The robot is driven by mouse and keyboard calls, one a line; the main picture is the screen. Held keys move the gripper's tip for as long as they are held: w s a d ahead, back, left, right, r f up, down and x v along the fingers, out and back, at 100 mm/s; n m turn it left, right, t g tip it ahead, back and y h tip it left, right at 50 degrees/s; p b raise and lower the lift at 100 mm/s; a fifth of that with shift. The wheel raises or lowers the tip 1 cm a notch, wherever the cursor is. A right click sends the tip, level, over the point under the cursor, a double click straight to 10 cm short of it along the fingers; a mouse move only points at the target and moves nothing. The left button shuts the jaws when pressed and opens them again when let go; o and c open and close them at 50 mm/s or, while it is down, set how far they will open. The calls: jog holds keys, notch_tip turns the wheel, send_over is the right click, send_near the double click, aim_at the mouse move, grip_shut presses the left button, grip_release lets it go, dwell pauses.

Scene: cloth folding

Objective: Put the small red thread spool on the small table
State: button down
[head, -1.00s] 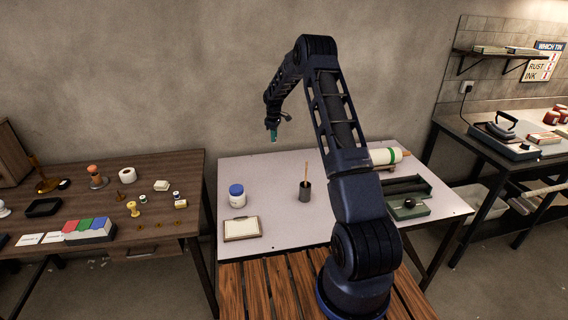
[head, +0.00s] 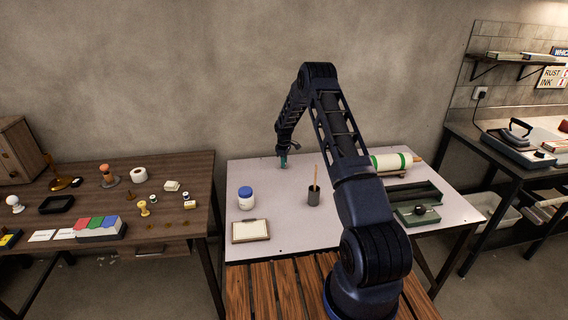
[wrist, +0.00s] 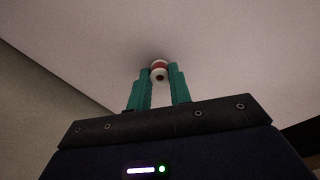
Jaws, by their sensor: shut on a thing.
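The small red thread spool (wrist: 159,70) shows in the wrist view, with a red band and a pale end with a dark hole. My gripper (wrist: 160,76) is shut on it, with one green fingertip on each side. In the head view my gripper (head: 284,161) is over the back left part of the small light-topped table (head: 275,215). The spool is too small to make out there. In the wrist view the pale tabletop (wrist: 225,40) lies beyond the spool, and I cannot tell whether the spool touches it.
A brown table (head: 100,200) with many small things stands at the left. The light table's back left is clear.

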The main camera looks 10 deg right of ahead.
jog(key=shift+f, duration=0.15)
jog(key=c, duration=1.3)
grip_release()
jog(key=s+d+r+m, duration=0.1)
jog(key=s+r, duration=0.3)
jog(key=r, duration=0.7)
jog(key=s+r+m+t, duration=0.1)
jog(key=s+r, duration=0.2)
jog(key=r, duration=0.7)
jog(key=s+d+r+m, duration=0.1)
jog(key=s+r, duration=0.3)
jog(key=r, duration=0.7)
jog(key=s+d+r+m+t, duration=0.1)
jog(key=s+d+r+m, duration=0.15)
jog(key=s+r, duration=1)
jog(key=s+m+t, duration=0.1)
jog(key=s+m, duration=0.1)
jog(key=s, duration=1)
jog(key=s+d+r+m, duration=0.1)
jog(key=s+m, duration=0.1)
jog(key=s, duration=1.1)
jog(key=s+d+r+m+t, duration=0.1)
jog(key=s+m, duration=0.2)
jog(key=s, duration=0.9)
jog(key=shift+s+t, duration=0.3)
